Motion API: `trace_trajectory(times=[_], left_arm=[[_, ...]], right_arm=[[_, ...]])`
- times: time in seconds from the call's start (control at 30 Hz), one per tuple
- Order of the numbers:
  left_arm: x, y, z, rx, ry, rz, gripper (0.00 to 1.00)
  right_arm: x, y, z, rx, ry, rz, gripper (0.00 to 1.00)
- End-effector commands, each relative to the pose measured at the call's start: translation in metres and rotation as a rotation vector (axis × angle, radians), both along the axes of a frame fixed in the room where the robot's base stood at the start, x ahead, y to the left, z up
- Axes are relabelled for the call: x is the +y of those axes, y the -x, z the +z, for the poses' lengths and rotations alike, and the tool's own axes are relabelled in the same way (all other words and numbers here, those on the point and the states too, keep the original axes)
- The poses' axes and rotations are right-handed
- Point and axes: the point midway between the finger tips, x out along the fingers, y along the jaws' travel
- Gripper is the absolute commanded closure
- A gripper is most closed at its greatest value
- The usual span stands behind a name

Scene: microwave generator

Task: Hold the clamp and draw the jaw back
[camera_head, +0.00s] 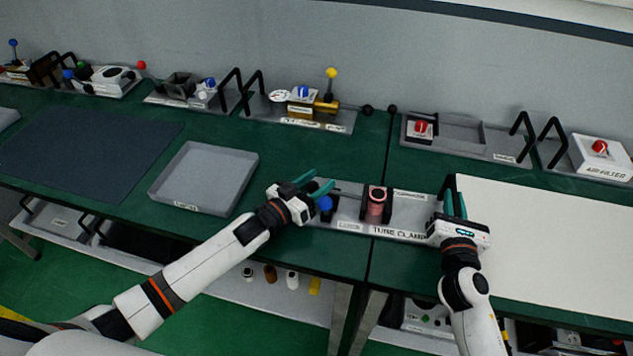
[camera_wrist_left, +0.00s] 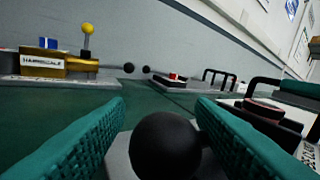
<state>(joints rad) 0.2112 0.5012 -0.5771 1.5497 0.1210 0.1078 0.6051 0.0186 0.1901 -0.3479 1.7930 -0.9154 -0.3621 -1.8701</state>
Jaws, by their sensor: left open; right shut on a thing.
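The tube clamp (camera_head: 410,234) is a grey plate with black jaw blocks around a pink tube (camera_head: 376,201) near the table's front edge. A thin rod (camera_head: 347,193) runs left from the jaw towards my left gripper (camera_head: 319,184). That gripper is open at the clamp's left end. In the left wrist view, a black ball knob (camera_wrist_left: 165,146) lies between its teal fingers, with no clear grip on it. My right gripper (camera_head: 455,205) is shut on the black handle (camera_head: 447,184) at the clamp's right end.
A grey tray (camera_head: 204,177) lies left of the clamp, and a dark mat (camera_head: 85,150) lies further left. A large white board (camera_head: 560,235) is on the right. Several devices with black handles line the back, including one with a yellow knob (camera_head: 331,73).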

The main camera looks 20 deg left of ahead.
Motion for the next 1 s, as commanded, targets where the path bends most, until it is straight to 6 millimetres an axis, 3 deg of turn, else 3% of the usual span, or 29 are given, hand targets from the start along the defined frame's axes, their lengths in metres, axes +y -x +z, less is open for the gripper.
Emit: trace_trajectory(times=[0.03,0.27,0.6,0.77,1.0], left_arm=[[-0.001,-0.001,-0.001,0.001,0.000,0.000,0.50],[-0.001,-0.002,-0.001,0.000,0.000,0.000,0.50],[-0.001,-0.002,-0.001,0.001,-0.001,0.001,1.00],[0.004,-0.002,-0.001,0.001,-0.004,0.003,1.00],[0.043,0.000,-0.002,0.001,-0.008,0.003,1.00]], right_arm=[[-0.001,0.001,-0.008,0.016,0.000,-0.004,1.00],[-0.001,0.001,-0.008,0.016,0.000,-0.004,1.00],[-0.001,0.001,-0.008,0.016,0.000,-0.004,1.00],[-0.001,0.001,-0.008,0.016,0.000,-0.004,1.00],[-0.002,0.001,-0.008,0.016,0.001,-0.006,1.00]])
